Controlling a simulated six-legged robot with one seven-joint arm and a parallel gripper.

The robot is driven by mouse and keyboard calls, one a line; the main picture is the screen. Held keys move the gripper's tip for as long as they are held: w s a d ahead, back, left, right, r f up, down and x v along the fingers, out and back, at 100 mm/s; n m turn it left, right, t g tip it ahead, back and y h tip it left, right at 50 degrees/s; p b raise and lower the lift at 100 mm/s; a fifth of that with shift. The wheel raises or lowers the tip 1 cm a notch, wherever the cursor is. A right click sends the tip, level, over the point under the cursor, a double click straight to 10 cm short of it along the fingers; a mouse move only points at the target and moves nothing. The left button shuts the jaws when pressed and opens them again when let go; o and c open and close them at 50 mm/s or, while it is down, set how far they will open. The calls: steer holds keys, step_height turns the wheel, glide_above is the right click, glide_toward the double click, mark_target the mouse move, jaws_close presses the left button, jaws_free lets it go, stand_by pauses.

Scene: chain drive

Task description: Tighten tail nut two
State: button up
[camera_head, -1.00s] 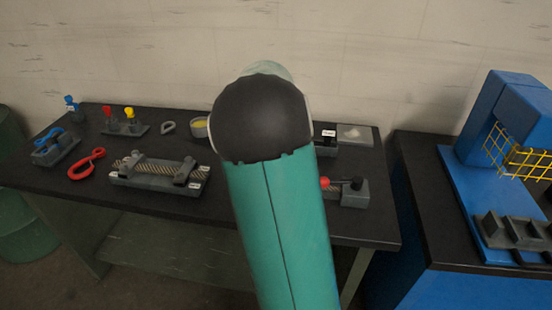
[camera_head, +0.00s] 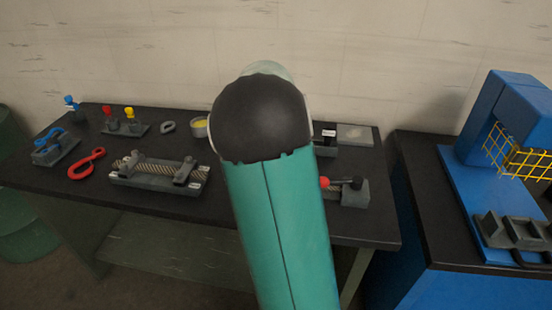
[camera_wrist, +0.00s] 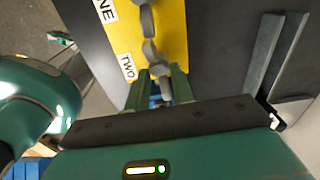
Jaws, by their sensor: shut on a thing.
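In the wrist view, a yellow plate (camera_wrist: 172,25) carries white labels reading ONE and TWO (camera_wrist: 127,66). Several grey rounded pieces lie along the yellow plate. The grey piece beside the TWO label, which looks like tail nut two (camera_wrist: 158,69), is at the tips of my gripper (camera_wrist: 160,80). Its two green fingers are close together and shut on this piece. The fingers partly cover it, so its full shape and thread are hidden. In the head view my own arm hides the gripper and the nut.
In the head view, a dark bench (camera_head: 100,192) holds a clamped rope fixture (camera_head: 150,180), a red hook (camera_head: 86,164) and a block with a red knob and a black knob (camera_head: 353,193). A blue machine (camera_head: 515,115) with a yellow guard stands at right. In the wrist view, a grey rail (camera_wrist: 277,62) lies right.

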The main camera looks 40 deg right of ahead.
stand_by(0.4)
steer(key=o, duration=0.7)
steer(key=shift+c, duration=0.2)
steer(key=shift+r, duration=0.15)
step_height(320, 180, up, 14)
steer(key=shift+f, duration=0.2)
